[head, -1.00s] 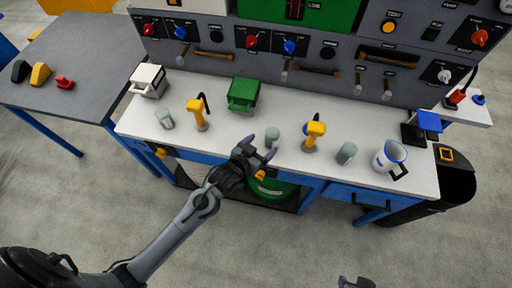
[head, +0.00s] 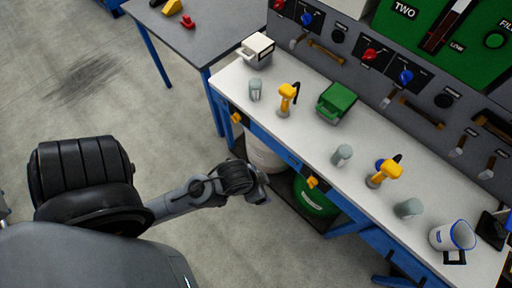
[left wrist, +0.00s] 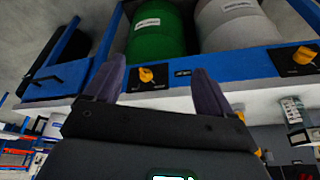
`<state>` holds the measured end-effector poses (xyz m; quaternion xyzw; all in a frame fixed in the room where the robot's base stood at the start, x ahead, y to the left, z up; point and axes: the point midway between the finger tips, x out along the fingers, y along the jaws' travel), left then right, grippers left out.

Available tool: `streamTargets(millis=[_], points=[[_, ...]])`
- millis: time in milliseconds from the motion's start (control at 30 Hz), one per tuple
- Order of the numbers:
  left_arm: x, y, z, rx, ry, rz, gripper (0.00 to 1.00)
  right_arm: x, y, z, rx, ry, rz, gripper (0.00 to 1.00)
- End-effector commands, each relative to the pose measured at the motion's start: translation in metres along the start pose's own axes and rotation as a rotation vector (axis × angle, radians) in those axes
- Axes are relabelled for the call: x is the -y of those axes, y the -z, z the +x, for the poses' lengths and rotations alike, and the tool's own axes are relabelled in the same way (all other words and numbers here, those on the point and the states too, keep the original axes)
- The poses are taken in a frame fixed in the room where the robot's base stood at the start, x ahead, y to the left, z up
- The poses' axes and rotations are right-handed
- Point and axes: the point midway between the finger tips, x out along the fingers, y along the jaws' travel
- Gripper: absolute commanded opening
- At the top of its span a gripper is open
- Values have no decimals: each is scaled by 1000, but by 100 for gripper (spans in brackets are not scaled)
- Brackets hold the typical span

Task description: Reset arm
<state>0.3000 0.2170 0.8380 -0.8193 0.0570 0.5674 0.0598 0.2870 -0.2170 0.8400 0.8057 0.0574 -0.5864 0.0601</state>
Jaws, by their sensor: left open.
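My left gripper (head: 264,186) is in front of the workbench (head: 300,128), off its front edge and near the drums under it. In the left wrist view its two dark purple fingers (left wrist: 157,82) are spread apart with nothing between them. The left forearm reaches in from the lower left of the head view. My right gripper is not in view.
A white drum (head: 264,153) and a green drum (head: 315,198) stand under the bench. Yellow knobs (head: 312,182) stick out from its front. Cups, yellow-handled taps (head: 287,98) and a white jug (head: 452,236) stand on top. The floor at left is open.

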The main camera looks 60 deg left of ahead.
Motion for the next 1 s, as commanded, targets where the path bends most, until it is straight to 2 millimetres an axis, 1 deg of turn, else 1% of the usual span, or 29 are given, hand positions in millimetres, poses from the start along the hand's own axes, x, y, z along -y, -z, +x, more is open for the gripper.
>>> streamTargets(millis=[33, 133, 433, 567, 667, 767, 867, 967, 1000], points=[[0, -7, -4, 24, -1, 2, 84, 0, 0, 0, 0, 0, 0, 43], [0, -12, -7, 47, -1, 5, 84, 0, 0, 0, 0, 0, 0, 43], [0, -12, -8, 48, -1, 4, 84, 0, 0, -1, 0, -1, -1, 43], [0, -9, -16, 47, -1, 4, 84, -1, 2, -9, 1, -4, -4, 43], [1, -4, -29, 47, -1, 4, 84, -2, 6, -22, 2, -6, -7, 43], [1, 3, -49, 47, -1, 4, 84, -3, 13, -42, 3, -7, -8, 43], [2, 13, -75, 48, -1, 4, 84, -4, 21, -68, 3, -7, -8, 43], [3, 24, -106, 48, -1, 4, 84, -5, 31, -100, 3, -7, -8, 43], [4, 30, -119, 48, -1, 4, 84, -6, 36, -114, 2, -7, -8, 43]])
